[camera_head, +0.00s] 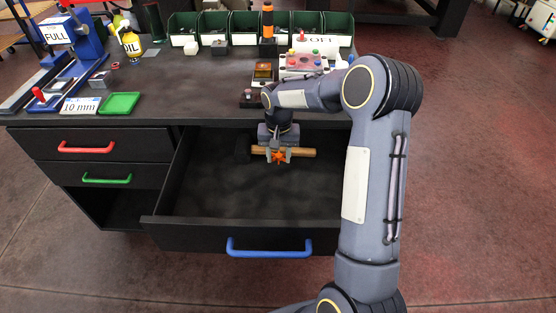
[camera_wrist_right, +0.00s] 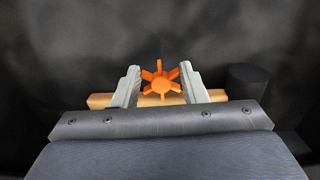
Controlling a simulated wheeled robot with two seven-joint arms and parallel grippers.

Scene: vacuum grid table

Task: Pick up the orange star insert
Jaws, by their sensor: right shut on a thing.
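The orange star insert (camera_head: 279,157) is in the open drawer, between the fingers of my right gripper (camera_head: 278,154). In the right wrist view, the star insert (camera_wrist_right: 160,82) has several arms around a hub, and the grey fingers of my right gripper (camera_wrist_right: 161,85) press it from both sides. The gripper is shut on it. How far the insert is above the drawer floor is hard to tell. My left gripper is not in view.
A hammer with a wooden handle (camera_head: 301,152) lies in the black drawer (camera_head: 225,222), right by the gripper. The drawer has a blue handle (camera_head: 269,248) and free floor around. The tabletop above carries a green tray (camera_head: 119,103), green bins (camera_head: 244,27) and an oil bottle (camera_head: 132,44).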

